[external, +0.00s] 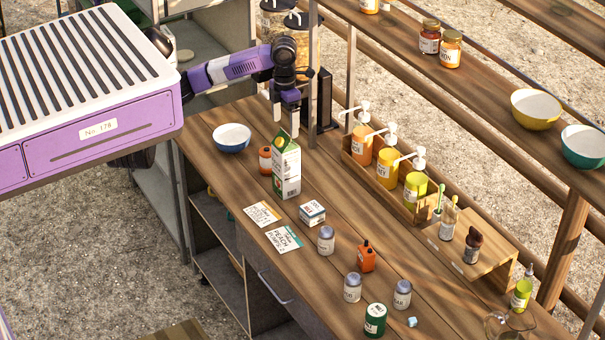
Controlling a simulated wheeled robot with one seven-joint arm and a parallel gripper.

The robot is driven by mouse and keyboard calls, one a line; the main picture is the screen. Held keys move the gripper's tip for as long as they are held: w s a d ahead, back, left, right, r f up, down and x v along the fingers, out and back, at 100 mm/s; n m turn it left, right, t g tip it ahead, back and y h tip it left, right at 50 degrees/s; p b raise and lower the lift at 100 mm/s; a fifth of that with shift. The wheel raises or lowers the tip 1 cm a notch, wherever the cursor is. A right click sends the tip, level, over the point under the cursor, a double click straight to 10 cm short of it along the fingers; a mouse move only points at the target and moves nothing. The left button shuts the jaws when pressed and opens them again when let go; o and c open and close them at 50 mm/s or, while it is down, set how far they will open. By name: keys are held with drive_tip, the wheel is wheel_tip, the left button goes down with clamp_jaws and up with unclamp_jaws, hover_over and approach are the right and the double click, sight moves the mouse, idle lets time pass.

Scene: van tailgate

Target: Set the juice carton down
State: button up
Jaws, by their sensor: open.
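The juice carton (287,172), white and green with a gable top, stands upright on the wooden counter (330,207). My gripper (287,118) is open above and just behind the carton's top. The fingers point down, and from this angle I cannot tell whether they still overlap the carton top. The carton's base appears to rest on the counter.
A blue bowl (232,138) and an orange jar (265,160) stand left of the carton. Two cards (284,239), a small box (312,213) and several jars are in front. A wooden rack of pump bottles (388,172) stands to the right. Bare counter lies between.

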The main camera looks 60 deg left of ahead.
drive_tip(key=shift+r, duration=1.15)
